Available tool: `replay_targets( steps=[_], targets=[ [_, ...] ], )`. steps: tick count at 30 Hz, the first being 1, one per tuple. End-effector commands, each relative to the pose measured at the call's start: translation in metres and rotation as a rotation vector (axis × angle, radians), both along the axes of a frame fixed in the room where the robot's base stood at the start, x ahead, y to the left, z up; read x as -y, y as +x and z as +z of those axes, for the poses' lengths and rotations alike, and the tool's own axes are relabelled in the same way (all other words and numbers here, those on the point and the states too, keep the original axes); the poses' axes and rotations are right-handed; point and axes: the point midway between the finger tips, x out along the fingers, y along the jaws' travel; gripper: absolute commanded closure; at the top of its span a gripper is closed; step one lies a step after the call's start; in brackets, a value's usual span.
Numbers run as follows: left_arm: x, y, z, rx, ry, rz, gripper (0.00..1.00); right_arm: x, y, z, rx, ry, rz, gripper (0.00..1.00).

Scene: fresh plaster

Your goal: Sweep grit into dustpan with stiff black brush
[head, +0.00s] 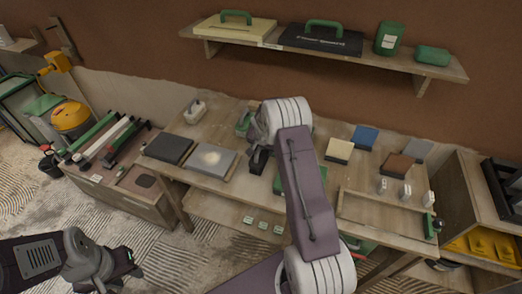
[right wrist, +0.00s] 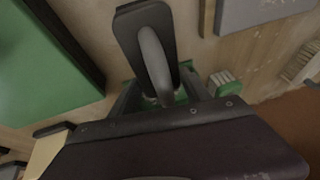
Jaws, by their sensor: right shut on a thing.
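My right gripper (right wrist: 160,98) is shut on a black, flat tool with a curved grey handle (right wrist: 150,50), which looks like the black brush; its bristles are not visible. In the head view the black brush (head: 258,160) shows beside my right arm, over the middle of the workbench, and the arm hides most of that gripper. A pale patch that looks like grit (head: 211,156) lies on a grey board (head: 226,168) to its left. A flat green thing (head: 286,184), possibly the dustpan, is partly behind the arm. My left gripper (head: 122,268) is low at left, away from the bench.
A green-backed brush (right wrist: 225,83) is near my right gripper. A dark slab (head: 168,148) lies on the workbench (head: 200,118) at left. Blue (head: 365,136) and brown (head: 397,166) blocks lie at right. A shelf (head: 440,68) with cases hangs above.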

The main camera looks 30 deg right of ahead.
Motion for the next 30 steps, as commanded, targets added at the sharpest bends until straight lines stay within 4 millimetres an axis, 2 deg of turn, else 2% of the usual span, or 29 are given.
replay_targets(
  steps=[3, 12, 30],
  targets=[
    [0.000, 0.000, 0.007, 0.000, 0.000, 0.000, 0.64, -0.003, -0.002, 0.014, 0.002, -0.001, 0.001, 0.77],
    [0.000, 0.000, 0.016, 0.000, 0.000, 0.000, 0.64, -0.009, -0.008, 0.037, 0.001, 0.000, 0.000, 0.77],
    [0.000, 0.000, 0.017, 0.000, 0.000, 0.000, 0.64, -0.011, -0.009, 0.042, 0.001, 0.000, 0.000, 0.77]
  ],
)
